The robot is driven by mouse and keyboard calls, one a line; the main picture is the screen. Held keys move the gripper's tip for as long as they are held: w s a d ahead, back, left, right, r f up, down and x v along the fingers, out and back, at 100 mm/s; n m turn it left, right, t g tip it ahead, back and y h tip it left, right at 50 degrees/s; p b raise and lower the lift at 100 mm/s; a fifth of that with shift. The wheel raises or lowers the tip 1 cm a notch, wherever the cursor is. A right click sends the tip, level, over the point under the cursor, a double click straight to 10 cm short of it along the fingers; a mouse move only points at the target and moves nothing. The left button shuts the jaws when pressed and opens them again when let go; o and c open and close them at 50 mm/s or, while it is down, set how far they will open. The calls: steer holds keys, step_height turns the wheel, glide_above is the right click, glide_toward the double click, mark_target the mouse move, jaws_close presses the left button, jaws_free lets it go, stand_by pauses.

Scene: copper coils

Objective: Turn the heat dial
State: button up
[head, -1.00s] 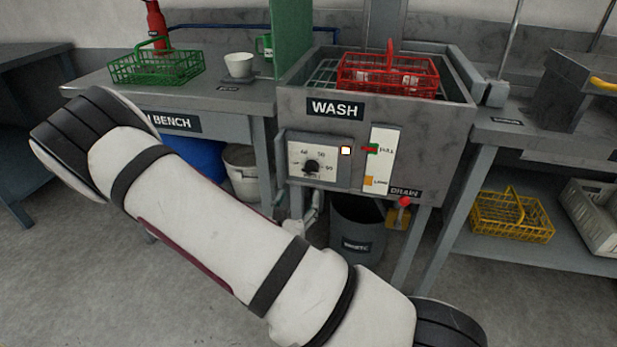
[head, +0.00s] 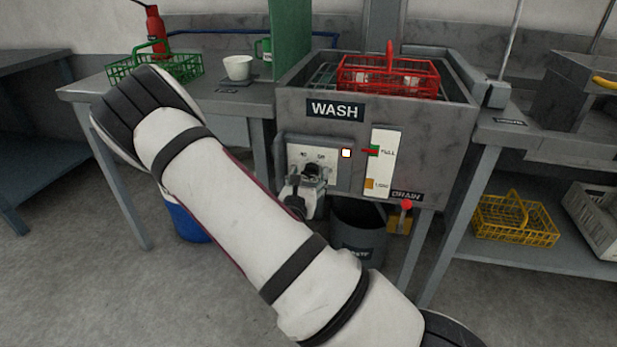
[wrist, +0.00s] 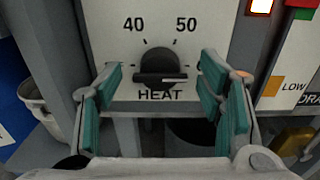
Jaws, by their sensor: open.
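The heat dial (wrist: 158,66) is a black knob on a white plate marked 40, 50 and HEAT. Its grip bar lies roughly level in the wrist view. In the head view the dial (head: 311,171) shows just above my gripper, partly hidden by it. My gripper (wrist: 158,88) is open, with teal pads to the left and right of the dial. The dial sits between the pads, and I see no pad touching it. In the head view my gripper (head: 308,186) is in front of the lower part of the dial plate (head: 331,157).
A lit indicator (head: 346,153) and a FULL/LOW level gauge (head: 384,160) are right of the dial. A red drain knob (head: 406,204) sits lower right. A red basket (head: 386,75) rests in the wash tank above. A grey bin (head: 358,235) stands below.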

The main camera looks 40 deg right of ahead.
steer(key=c, duration=1.2)
steer(key=shift+o, duration=0.2)
